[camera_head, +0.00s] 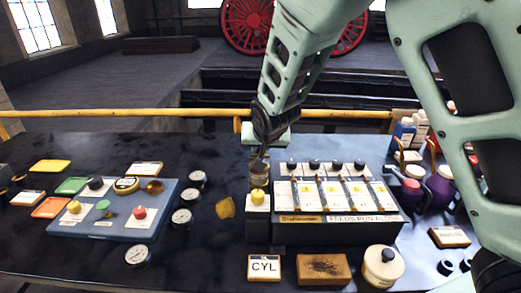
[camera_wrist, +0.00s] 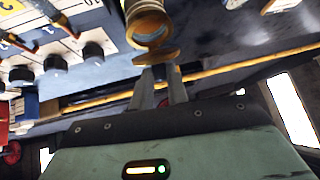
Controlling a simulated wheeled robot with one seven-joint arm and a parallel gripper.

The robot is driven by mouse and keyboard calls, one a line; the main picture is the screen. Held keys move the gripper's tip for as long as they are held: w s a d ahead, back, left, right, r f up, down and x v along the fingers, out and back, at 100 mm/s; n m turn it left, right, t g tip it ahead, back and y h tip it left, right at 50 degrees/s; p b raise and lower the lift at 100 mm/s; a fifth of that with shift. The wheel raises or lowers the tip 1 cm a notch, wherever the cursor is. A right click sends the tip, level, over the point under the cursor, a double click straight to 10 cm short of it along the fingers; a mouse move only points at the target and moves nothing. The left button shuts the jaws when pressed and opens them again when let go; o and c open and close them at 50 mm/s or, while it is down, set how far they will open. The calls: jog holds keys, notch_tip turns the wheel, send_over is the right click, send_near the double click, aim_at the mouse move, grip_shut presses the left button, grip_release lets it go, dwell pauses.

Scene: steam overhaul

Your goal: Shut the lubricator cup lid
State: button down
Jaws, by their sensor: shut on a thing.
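The brass lubricator cup (camera_wrist: 148,22) shows at the top of the wrist view, with its round mouth facing my gripper. Its brass lid (camera_wrist: 157,55) stands off the mouth, seen nearly edge-on, so the cup is open. My gripper (camera_wrist: 159,75) is shut on the lid, with a small dark part between the fingertips. In the head view, the cup (camera_head: 261,179) stands behind a yellow knob at the left end of the lubricator box (camera_head: 338,228). My gripper (camera_head: 259,158) is right above it, and the lid is largely hidden there.
Several black knobs line the box's back, close right of my gripper. A blue panel (camera_head: 110,227) with coloured buttons and several gauges lie left. A CYL card (camera_head: 264,267), a brown block (camera_head: 323,268) and a cream pot (camera_head: 383,267) stand in front. A yellow rail (camera_head: 170,113) runs behind.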

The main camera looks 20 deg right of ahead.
jog(key=s+f+t+b, duration=0.1)
jog(key=f+t+b, duration=0.1)
jog(key=t, duration=0.1)
jog(key=shift+s+a+h, duration=0.35)
jog(key=shift+s+h, duration=0.05)
jog(key=f+t+b, duration=0.1)
jog(key=t+b, duration=0.1)
jog(key=s+f+t+h+b, duration=0.1)
jog(key=t+b, duration=0.1)
jog(key=b, duration=0.1)
jog(key=shift+s+a+n, duration=0.15)
jog(key=shift+s+n, duration=0.05)
jog(key=shift+n, duration=0.2)
jog(key=shift+f+t, duration=0.1)
jog(key=shift+t, duration=0.2)
jog(key=c, duration=1.4)
grip_release()
jog(key=shift+o, duration=0.2)
